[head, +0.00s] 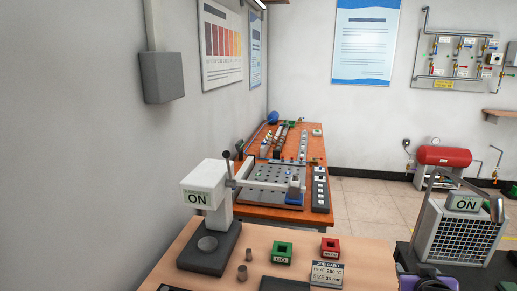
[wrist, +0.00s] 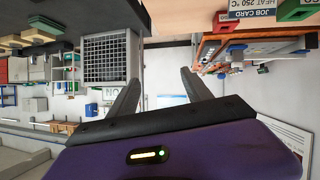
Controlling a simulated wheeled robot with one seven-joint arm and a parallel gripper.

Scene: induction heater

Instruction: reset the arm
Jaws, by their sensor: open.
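My gripper (wrist: 162,73) shows in the wrist view with its two dark fingers spread apart and nothing between them. The wrist picture appears upside down, with the wooden bench along its top edge. A purple part of my arm shows at the bottom right of the head view; the fingers cannot be made out there. A white device with an ON sign (head: 197,198) stands on a dark base on the near bench (head: 345,256). A grilled machine (head: 460,235) with another ON sign stands at the right, close behind the purple part.
The near bench holds a green GO block (head: 282,253), a red block (head: 330,249), a job card (head: 327,273) and small cylinders (head: 242,273). A farther bench (head: 262,214) carries a perforated plate and tools. A red tank (head: 444,157) stands at the back right. Tiled floor is clear between.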

